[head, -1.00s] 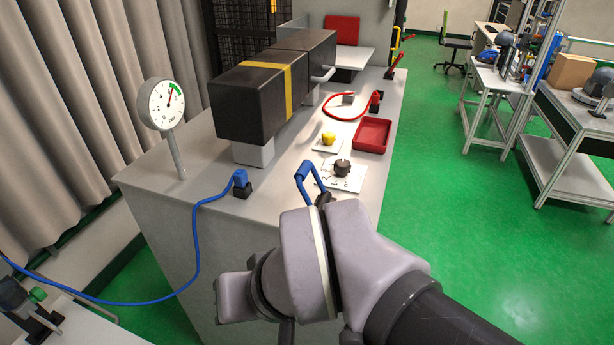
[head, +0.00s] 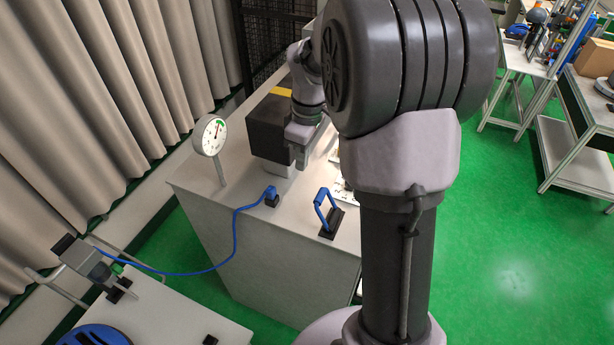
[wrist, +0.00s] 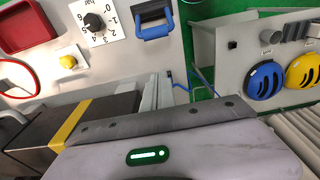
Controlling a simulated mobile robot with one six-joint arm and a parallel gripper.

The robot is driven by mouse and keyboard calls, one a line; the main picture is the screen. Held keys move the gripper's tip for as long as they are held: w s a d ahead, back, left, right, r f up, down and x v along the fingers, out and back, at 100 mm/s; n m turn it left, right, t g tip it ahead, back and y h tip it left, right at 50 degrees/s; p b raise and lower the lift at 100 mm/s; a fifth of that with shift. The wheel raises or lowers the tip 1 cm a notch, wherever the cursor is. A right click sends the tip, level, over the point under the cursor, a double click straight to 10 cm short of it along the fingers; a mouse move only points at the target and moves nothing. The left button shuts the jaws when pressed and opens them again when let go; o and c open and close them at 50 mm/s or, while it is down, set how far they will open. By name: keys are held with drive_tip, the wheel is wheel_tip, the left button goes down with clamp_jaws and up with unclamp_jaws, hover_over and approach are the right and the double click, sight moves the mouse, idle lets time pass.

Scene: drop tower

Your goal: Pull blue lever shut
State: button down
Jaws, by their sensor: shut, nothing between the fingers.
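The blue lever (head: 321,205) is a U-shaped handle on a black base, near the front edge of the grey cabinet top. In the head view its handle stands up from the base and leans left. It also shows at the top of the wrist view (wrist: 154,31). My gripper (head: 301,160) is shut and empty, beyond the lever and beside the black block with the yellow stripe. In the wrist view my gripper's fingers (wrist: 157,92) are apart from the lever. My arm hides the right part of the cabinet top in the head view.
A pressure gauge (head: 210,136) stands on a post at the left. A blue hose runs from a blue plug (head: 270,194) to a side trolley. The black block (head: 266,130) rises close to my gripper. The wrist view shows a black knob (wrist: 95,22) and a red tray (wrist: 28,27).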

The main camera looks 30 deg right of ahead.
drive_tip(key=shift+f, duration=0.1)
wheel_tip(320, 180, down, 9)
drive_tip(key=s+d, duration=0.1)
drive_tip(key=s, duration=0.1)
drive_tip(key=shift+s+d, duration=0.2)
drive_tip(key=shift+d, duration=0.15)
drive_tip(key=shift+s+d+t+b, duration=0.15)
drive_tip(key=shift+t+b, duration=0.15)
drive_tip(key=shift+b, duration=0.45)
